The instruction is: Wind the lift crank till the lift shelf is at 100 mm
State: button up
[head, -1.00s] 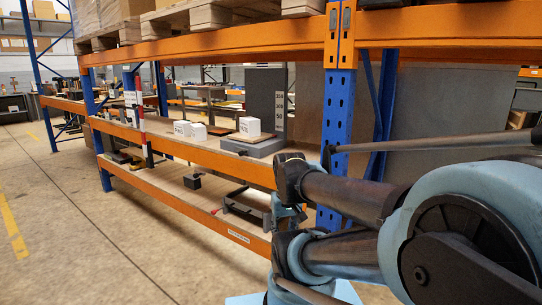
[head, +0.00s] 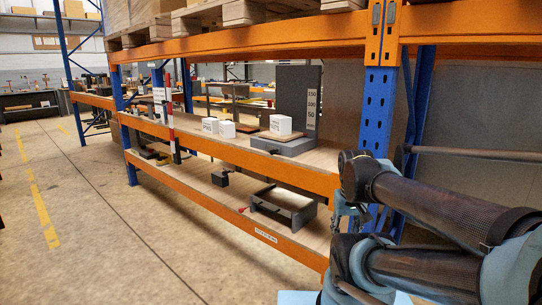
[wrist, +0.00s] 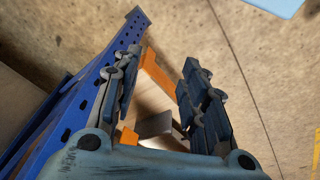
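The lift (head: 297,100) stands on the rack's middle level in the head view. It is a grey upright with a white scale (head: 311,104) marked 150, 100 and 50, above a grey base (head: 284,146). A thin brown lift shelf (head: 270,135) is low, below the 50 mark, with a white cube (head: 280,125) on it. I cannot make out the lift crank for certain. My gripper (wrist: 160,65) is open and empty in the wrist view, its fingers apart above the floor and a rack edge. In the head view my arm is right of the lift, in front of a blue post.
White blocks (head: 219,128) stand left of the lift. A dark frame (head: 290,216) with a red knob (head: 242,210) and a small black box (head: 220,179) are on the lower level. The blue post (head: 376,105) and orange beams (head: 230,158) are obstacles. The floor (head: 95,230) at left is clear.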

aim_at(271, 153)
jog(key=w+a+r+n+t+h, duration=0.1)
jog(key=w+a+r+h, duration=0.15)
jog(key=w, duration=0.55)
jog(key=w+a+r+n+t+h, duration=0.1)
jog(key=w+a+r+h, duration=0.2)
jog(key=w, duration=0.5)
jog(key=w+a+r+n+t+h, duration=0.1)
jog(key=w+a+r+t+h, duration=0.15)
jog(key=w+r, duration=0.35)
jog(key=w+a+t+h, duration=0.15)
jog(key=a+t, duration=0.25)
jog(key=a, duration=1)
jog(key=w+a+t+h, duration=0.1)
jog(key=w+a+t, duration=0.25)
jog(key=a, duration=0.95)
jog(key=x, duration=1.7)
jog(key=shift+c, duration=0.4)
jog(key=c, duration=0.9)
grip_shut()
